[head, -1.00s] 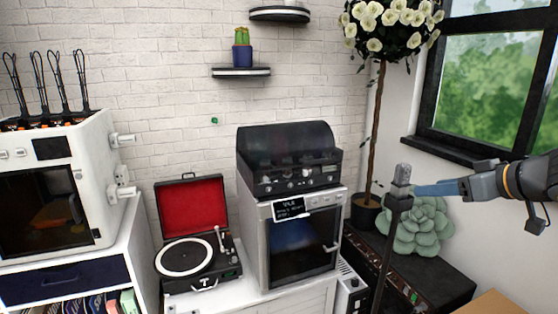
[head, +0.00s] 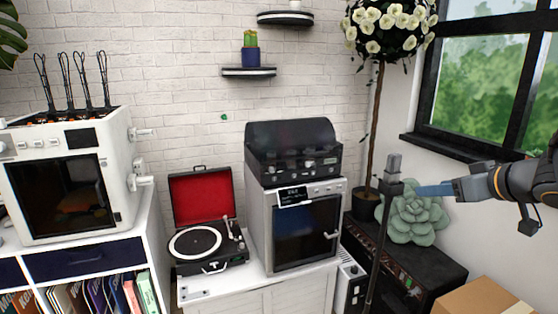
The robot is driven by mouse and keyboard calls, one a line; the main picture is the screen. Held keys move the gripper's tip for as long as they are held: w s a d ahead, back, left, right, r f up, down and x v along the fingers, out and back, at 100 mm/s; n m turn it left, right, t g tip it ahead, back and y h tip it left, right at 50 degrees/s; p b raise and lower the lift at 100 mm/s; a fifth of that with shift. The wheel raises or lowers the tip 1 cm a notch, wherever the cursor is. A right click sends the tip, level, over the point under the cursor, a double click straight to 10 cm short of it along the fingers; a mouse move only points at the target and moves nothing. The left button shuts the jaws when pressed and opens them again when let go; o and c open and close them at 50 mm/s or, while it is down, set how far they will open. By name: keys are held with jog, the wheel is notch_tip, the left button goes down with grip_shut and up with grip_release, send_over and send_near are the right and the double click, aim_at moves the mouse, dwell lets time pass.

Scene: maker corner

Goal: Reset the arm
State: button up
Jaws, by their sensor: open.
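My arm reaches in from the right edge in the head view. My gripper (head: 424,190) has blue fingers and points left. It is seen side-on, with its jaws open and nothing visible between them. Its tips appear just right of the microphone stand (head: 380,240) and overlap the green succulent plush (head: 415,222) in the picture. I cannot tell whether they touch anything.
A turntable (head: 196,242) with a red lid and a small oven (head: 305,232) stand on a white cabinet. A white 3D printer (head: 125,160) is at left. A black amplifier (head: 448,270) and cardboard box (head: 480,296) are at lower right.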

jog(key=s+a+f+m+g+h, duration=0.2)
jog(key=a+f+g, duration=0.15)
jog(key=f, duration=0.25)
jog(key=s+a+f+m+g+h, duration=0.1)
jog(key=s+a+f+g+h, duration=0.1)
jog(key=a+f, duration=0.25)
jog(key=s+a+f+g+y, duration=0.1)
jog(key=s+a+f+g, duration=0.4)
jog(key=s+a, duration=0.5)
jog(key=shift+s+a+f, duration=0.35)
jog(key=shift+s+f, duration=0.5)
